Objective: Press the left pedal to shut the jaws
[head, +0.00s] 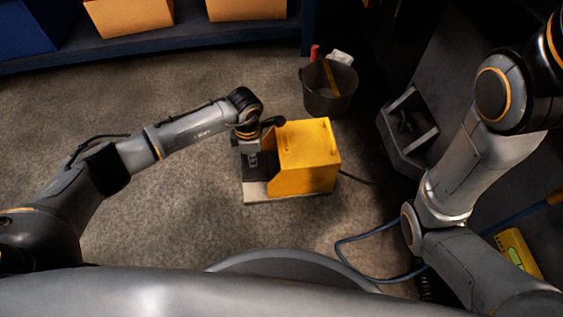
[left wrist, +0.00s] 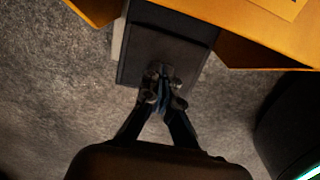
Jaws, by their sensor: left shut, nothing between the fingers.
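A foot pedal unit with a yellow housing (head: 308,158) stands on the floor in the middle of the head view, on a pale base plate (head: 258,195). A dark pedal plate (head: 257,181) shows at the housing's left side. In the left wrist view, the dark plate (left wrist: 168,42) lies between the yellow walls (left wrist: 264,50). My left gripper (head: 253,166) points down over this plate. Its fingers (left wrist: 162,74) are together and empty, with their tips over the plate's near end. I cannot tell whether they touch it. My right gripper is out of view.
A grey bucket (head: 328,90) with items in it stands behind the housing. A dark open-topped box (head: 408,132) is at the right, and a blue hose (head: 350,258) runs along the floor. A shelf (head: 180,40) holds orange bins. Floor left of the pedal is clear.

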